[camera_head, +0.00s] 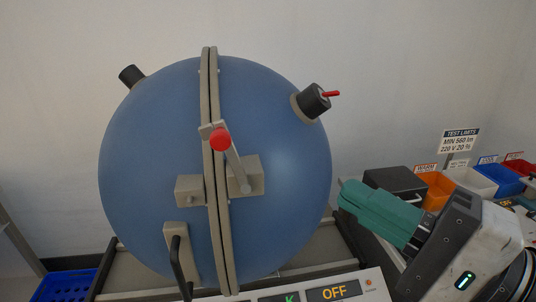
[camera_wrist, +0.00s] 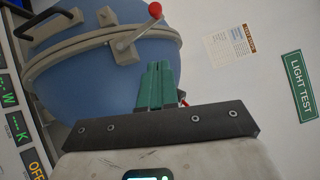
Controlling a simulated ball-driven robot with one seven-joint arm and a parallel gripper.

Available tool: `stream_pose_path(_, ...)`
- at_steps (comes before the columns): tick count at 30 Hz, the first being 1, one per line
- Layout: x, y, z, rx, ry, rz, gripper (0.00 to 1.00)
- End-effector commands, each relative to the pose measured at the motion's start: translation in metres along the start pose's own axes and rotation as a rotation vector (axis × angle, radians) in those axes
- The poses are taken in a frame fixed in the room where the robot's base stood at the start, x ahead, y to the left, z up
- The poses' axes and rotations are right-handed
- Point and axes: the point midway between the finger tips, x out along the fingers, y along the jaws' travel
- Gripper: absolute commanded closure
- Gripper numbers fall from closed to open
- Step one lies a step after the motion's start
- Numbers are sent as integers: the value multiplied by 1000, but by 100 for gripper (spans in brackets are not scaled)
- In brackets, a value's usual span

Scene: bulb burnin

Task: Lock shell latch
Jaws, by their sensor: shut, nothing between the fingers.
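A large blue sphere shell (camera_head: 285,170) stands in the middle of the head view, its two halves meeting at a beige flange seam (camera_head: 208,120). The shell latch, a beige lever with a red knob (camera_head: 221,139), sits at the seam, its arm running from the knob down to a block (camera_head: 245,176) on the right half. In the wrist view the red knob (camera_wrist: 155,10) is at the top, beyond the shell (camera_wrist: 105,90). My gripper (camera_head: 345,195) is right of the shell, apart from the latch, with its green fingers (camera_wrist: 157,68) together and empty.
A panel with an OFF display (camera_head: 333,292) lies at the front. A black box (camera_head: 395,182) and orange (camera_head: 436,190), white and blue bins stand at the right. A dark handle (camera_head: 178,262) is low on the shell's left half.

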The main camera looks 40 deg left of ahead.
Motion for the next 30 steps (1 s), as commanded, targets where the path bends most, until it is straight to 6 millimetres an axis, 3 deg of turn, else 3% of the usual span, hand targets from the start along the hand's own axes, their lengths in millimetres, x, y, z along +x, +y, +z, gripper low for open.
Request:
stream_pose_path(8, 17, -1, 0, 1, -1, 2, 100)
stream_pose_path(21, 101, -1, 0, 0, -1, 2, 100)
stream_pose_path(30, 125, 0, 25, -2, 1, 2, 100)
